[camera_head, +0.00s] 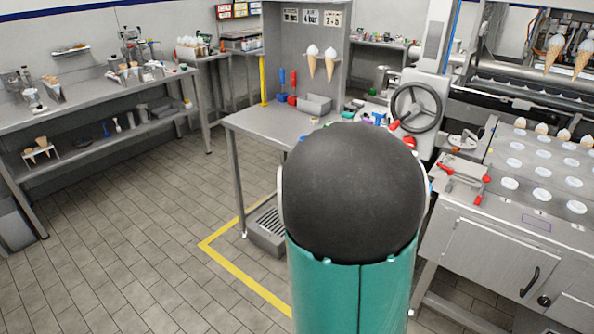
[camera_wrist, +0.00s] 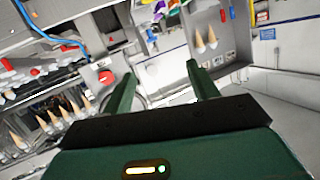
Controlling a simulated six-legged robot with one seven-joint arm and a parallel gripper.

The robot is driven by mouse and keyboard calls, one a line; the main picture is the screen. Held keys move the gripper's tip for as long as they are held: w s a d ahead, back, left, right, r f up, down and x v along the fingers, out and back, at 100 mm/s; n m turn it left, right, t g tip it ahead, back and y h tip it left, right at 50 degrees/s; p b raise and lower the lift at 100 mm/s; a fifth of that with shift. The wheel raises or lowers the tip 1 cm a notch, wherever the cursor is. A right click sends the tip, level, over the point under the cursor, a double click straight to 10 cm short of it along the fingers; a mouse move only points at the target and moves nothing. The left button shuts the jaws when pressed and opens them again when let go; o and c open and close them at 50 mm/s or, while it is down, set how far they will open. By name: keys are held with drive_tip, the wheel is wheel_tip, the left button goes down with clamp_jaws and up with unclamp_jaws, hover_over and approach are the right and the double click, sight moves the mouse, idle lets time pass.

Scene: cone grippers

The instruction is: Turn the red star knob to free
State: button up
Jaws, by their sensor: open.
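A small red knob (camera_wrist: 106,77) shows on a grey plate in the wrist view, just left of the left finger; its star shape is too small to make out. In the head view a red knob-like part (camera_head: 409,142) shows at the right edge of my arm, below the handwheel; I cannot tell whether it is the same one. My gripper (camera_wrist: 160,72) shows as two green fingers, spread wide with nothing between them. It touches nothing that I can see. In the head view my arm's dark joint and teal link hide the gripper.
A grey handwheel (camera_head: 416,107) stands behind my arm. A steel workbench (camera_head: 262,130) with a tall panel is at centre. A machine top with red-handled clamps (camera_head: 465,180) and cone holes is at right. Cones (camera_wrist: 205,40) hang on the panel. The tiled floor at left is clear.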

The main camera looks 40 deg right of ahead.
drive_tip(key=w+a+r+n+t+y, duration=0.1)
drive_tip(key=w+a+n+t+y, duration=0.1)
drive_tip(key=a, duration=1)
drive_tip(key=w+n+y, duration=0.1)
drive_tip(key=w+y, duration=0.1)
drive_tip(key=y, duration=0.1)
drive_tip(key=shift+w, duration=0.25)
drive_tip(key=shift+a+r, duration=0.1)
drive_tip(key=s+a+r+n+y, duration=0.1)
drive_tip(key=s+a+n+y, duration=0.2)
drive_tip(key=a, duration=0.9)
drive_tip(key=s+a+r+n+y, duration=0.1)
drive_tip(key=s+a+n+y, duration=0.2)
drive_tip(key=a, duration=0.8)
drive_tip(key=s+a+f+n+g+y, duration=0.1)
drive_tip(key=s+a+n+g, duration=0.3)
drive_tip(key=s+a, duration=0.5)
drive_tip(key=s+y, duration=0.1)
drive_tip(key=s, duration=0.1)
drive_tip(key=shift+s+a+n, duration=0.3)
drive_tip(key=shift+s, duration=0.05)
drive_tip(key=c, duration=0.5)
drive_tip(key=shift+d, duration=0.1)
